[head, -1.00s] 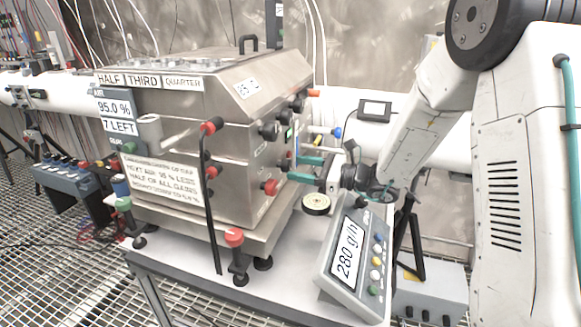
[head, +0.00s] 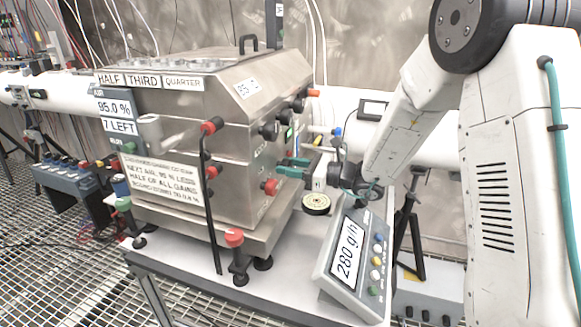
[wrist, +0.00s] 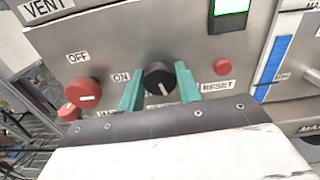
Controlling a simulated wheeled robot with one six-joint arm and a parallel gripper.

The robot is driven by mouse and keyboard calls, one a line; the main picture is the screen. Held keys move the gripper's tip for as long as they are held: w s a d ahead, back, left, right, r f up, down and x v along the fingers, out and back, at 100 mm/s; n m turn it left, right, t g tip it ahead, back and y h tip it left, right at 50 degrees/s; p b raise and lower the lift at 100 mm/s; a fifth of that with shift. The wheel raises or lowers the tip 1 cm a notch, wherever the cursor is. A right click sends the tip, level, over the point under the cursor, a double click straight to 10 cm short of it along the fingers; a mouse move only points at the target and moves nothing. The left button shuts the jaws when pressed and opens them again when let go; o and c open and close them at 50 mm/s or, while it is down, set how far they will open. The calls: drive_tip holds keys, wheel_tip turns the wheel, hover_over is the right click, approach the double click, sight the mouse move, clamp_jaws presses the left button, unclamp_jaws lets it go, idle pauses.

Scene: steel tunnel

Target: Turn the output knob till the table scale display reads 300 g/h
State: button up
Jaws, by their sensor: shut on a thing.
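The table scale (head: 352,262) stands tilted at the table's front right, and its display (head: 347,250) reads 280 g/h. In the wrist view a black knob (wrist: 159,75) with a pale pointer line sits on the steel panel between the labels ON and RESET. The label under it is mostly hidden by my gripper, so I cannot read its name. My gripper (wrist: 157,82) has its teal fingers on both sides of this knob, shut on it. In the head view my gripper (head: 292,167) reaches the right face of the steel box.
A red OFF knob (wrist: 84,93) is left of the fingers and a red RESET button (wrist: 222,67) is right. The steel box (head: 190,130) carries other knobs and a red-knobbed lever (head: 211,126). A round dark-rimmed disc (head: 316,204) lies on the table (head: 295,265) below my wrist.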

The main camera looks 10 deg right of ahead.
drive_tip(key=shift+m, duration=0.6)
drive_tip(key=o, duration=1)
drive_tip(key=shift+d, duration=0.15)
drive_tip(key=v, duration=0.7)
drive_tip(key=shift+s+d, duration=0.25)
